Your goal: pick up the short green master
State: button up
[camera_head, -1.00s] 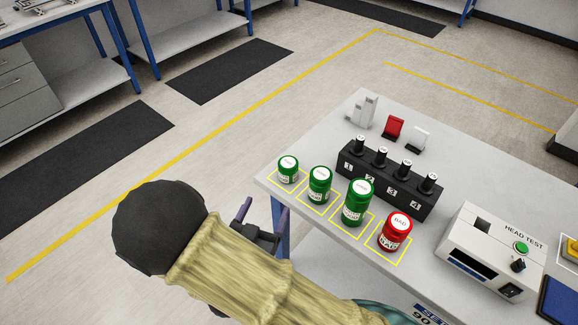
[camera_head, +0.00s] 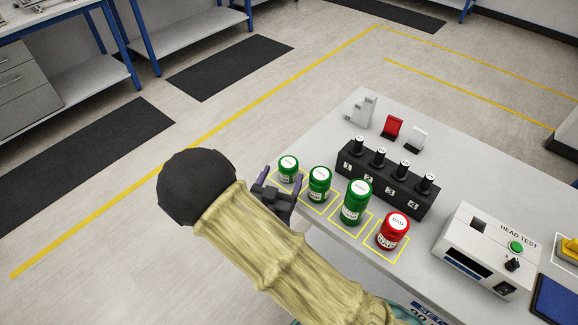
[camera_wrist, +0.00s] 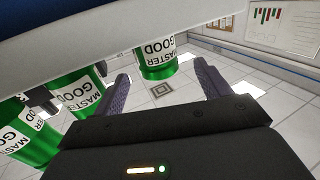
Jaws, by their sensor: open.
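The short green master (camera_head: 288,168) is the leftmost and smallest of the green canisters, standing upright in a yellow outlined square at the table's left corner. In the wrist view the short green master (camera_wrist: 157,62) shows upside down, labelled "MASTER GOOD", ahead of my gripper and between the lines of its two fingers. My gripper (camera_head: 279,186) is open and empty, at the table edge just in front of the short canister. Its purple-grey fingers also show in the wrist view (camera_wrist: 162,88). They are apart from the canister as far as I can tell.
Two taller green masters (camera_head: 319,184) (camera_head: 356,203) and a red "BAD" master (camera_head: 393,231) stand in a row to the right. A black numbered block (camera_head: 385,185) stands behind them. A white head tester (camera_head: 490,252) stands at the right. The floor left of the table is clear.

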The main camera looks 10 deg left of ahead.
aim_at(291, 157)
jog(key=shift+w+d, duration=0.15)
jog(key=shift+w, duration=0.65)
jog(key=shift+a, duration=0.25)
jog(key=shift+w+d+r, duration=0.15)
jog(key=shift+w+d, duration=0.05)
jog(key=shift+w, duration=0.05)
jog(key=w+p, duration=0.1)
jog(key=w+d, duration=0.1)
jog(key=w, duration=0.1)
jog(key=shift+w+r+p, duration=0.1)
jog(key=shift+w+p, duration=0.15)
jog(key=shift+p, duration=0.1)
jog(key=shift+w, duration=0.55)
jog(key=shift+c, duration=0.5)
